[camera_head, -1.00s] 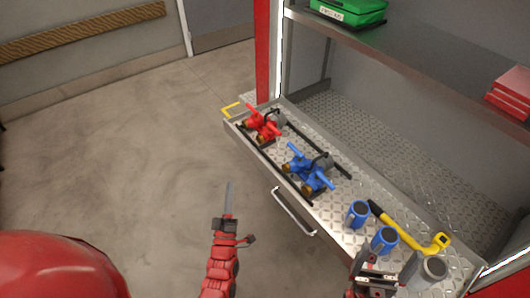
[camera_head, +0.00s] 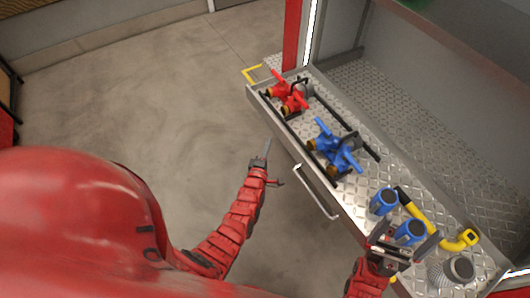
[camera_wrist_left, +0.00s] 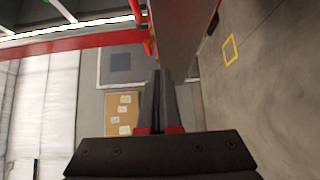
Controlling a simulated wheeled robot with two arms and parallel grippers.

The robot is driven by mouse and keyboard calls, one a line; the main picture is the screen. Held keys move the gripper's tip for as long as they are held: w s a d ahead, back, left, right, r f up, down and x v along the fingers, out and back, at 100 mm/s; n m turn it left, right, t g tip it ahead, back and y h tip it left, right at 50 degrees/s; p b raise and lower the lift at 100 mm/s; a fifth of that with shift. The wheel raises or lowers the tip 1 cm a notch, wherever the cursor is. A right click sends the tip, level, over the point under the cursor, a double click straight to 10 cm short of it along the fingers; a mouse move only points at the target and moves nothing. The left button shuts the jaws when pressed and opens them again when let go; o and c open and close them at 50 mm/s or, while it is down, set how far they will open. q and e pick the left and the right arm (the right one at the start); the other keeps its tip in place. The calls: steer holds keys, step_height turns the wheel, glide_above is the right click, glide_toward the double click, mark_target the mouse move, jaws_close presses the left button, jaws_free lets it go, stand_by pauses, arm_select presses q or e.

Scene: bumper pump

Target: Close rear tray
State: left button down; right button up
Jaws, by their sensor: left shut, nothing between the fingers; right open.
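The rear tray (camera_head: 270,112) is a metal diamond-plate drawer, pulled out from the red truck's compartment. Its bar handle (camera_head: 316,192) is on the front face. It holds red valves (camera_head: 290,92), blue valves (camera_head: 335,150), blue cylinders (camera_head: 383,202) and a yellow-and-black tool (camera_head: 440,228). My left gripper (camera_head: 265,152) is shut and empty, just left of the tray front and apart from the handle. It also shows in the left wrist view (camera_wrist_left: 159,88), with a grey panel close beside it. My right gripper (camera_head: 392,243) is open by the tray's near end; whether it touches the tray is unclear.
The compartment floor (camera_head: 385,95) behind the tray is bare. The concrete floor (camera_head: 130,110) left of the tray is open. A coiled grey hose piece (camera_head: 452,272) lies at the tray's near end.

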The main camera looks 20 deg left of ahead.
mark_target(280, 129)
arm_select(q)
steer(key=shift+w+d+p, duration=0.15)
steer(key=shift+w+d, duration=0.2)
steer(key=shift+w, duration=0.35)
steer(key=shift+w+d+p, duration=0.2)
steer(key=shift+w+d, duration=0.2)
steer(key=shift+w, duration=0.35)
steer(key=shift+w+d+p, duration=0.15)
steer(key=shift+w+d, duration=0.2)
steer(key=shift+w, duration=0.35)
